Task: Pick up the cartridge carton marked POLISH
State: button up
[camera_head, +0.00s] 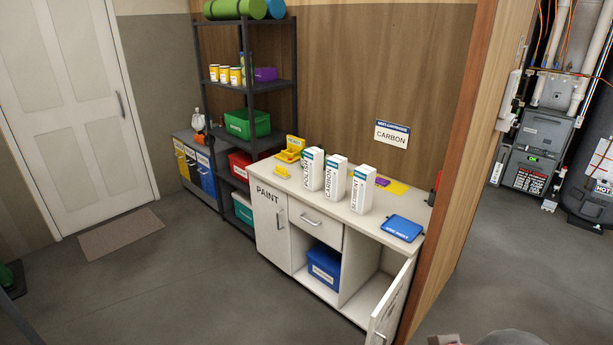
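Three white cartons with blue-green tops stand upright in a row on the white workbench top (405,207). The leftmost is the POLISH carton (313,169), its label running vertically. The CARBON carton (335,178) stands close to its right, and the SEDIMENT carton (361,189) is the rightmost. The POLISH front is mostly clear to view; its lower right side is close to the CARBON carton. My gripper is not in view. Only blurred parts at the bottom right edge show, and I cannot tell which part of me they are.
A wall sign (392,134) reads CARBON. Yellow trays (291,150) lie left of the cartons, a blue flat case (402,228) right. The cabinet's right door (393,303) hangs open; a blue bin (324,266) sits inside. A wooden post (462,150) bounds the right. Floor (190,270) in front is clear.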

aim_at(313, 156)
jog(key=i+j+z, duration=0.1)
jog(key=i+j, duration=0.65)
jog(key=i+j+z, duration=0.15)
jog(key=i+j, duration=0.7)
jog(key=i+j+z, duration=0.1)
jog(key=i+j, duration=0.75)
